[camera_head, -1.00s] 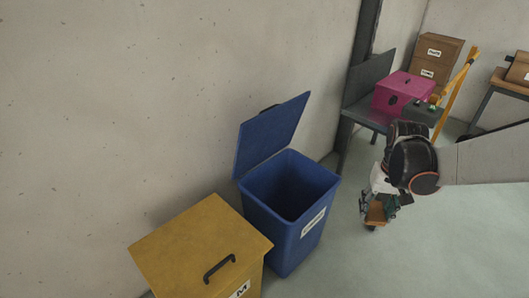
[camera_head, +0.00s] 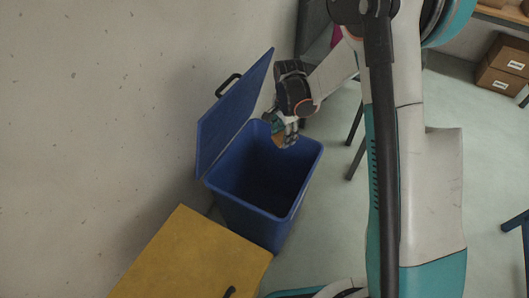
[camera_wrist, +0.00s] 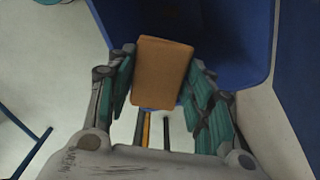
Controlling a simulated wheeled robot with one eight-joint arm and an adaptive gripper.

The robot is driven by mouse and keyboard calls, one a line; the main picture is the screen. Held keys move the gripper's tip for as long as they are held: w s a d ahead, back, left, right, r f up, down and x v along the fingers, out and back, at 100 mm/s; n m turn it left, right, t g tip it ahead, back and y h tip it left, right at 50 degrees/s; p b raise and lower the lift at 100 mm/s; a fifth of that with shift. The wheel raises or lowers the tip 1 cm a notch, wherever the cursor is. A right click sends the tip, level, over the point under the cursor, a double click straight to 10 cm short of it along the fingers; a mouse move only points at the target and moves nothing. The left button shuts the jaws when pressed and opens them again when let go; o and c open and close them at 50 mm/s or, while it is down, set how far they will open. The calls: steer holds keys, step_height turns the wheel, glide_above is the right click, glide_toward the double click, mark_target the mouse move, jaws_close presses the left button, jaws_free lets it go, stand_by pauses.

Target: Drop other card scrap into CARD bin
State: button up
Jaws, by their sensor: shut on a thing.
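A brown card scrap (camera_wrist: 162,72) is between the green-padded fingers of my gripper (camera_wrist: 160,95) in the wrist view. My gripper (camera_head: 284,138) is shut on it. In the head view the card scrap (camera_head: 279,141) shows only as a small brown patch at the fingers. The blue bin (camera_head: 237,200) stands with its lid (camera_head: 235,112) raised against the wall. My gripper is at the far edge of the bin's opening, above the rim. In the wrist view the blue bin (camera_wrist: 230,40) lies beyond the card. The bin's label is hidden in the present views.
A yellow bin with a closed lid (camera_head: 190,255) stands in front of the blue bin. Brown boxes (camera_head: 503,68) sit at the far right. The concrete wall (camera_head: 100,120) rises close on the left. My own arm covers much of the right side.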

steer(key=w+a+f+m+b, duration=0.1)
steer(key=a+f+m+b, duration=0.1)
steer(key=f+m, duration=0.3)
steer(key=w+a+f+m+b, duration=0.1)
steer(key=a+f+m, duration=0.3)
steer(key=f, duration=0.9)
steer(key=shift+m+b, duration=0.4)
steer(key=shift+b, duration=0.25)
steer(key=shift+w, duration=0.1)
steer(key=o, duration=0.9)
steer(key=shift+o, duration=0.2)
step_height(320, 180, up, 12)
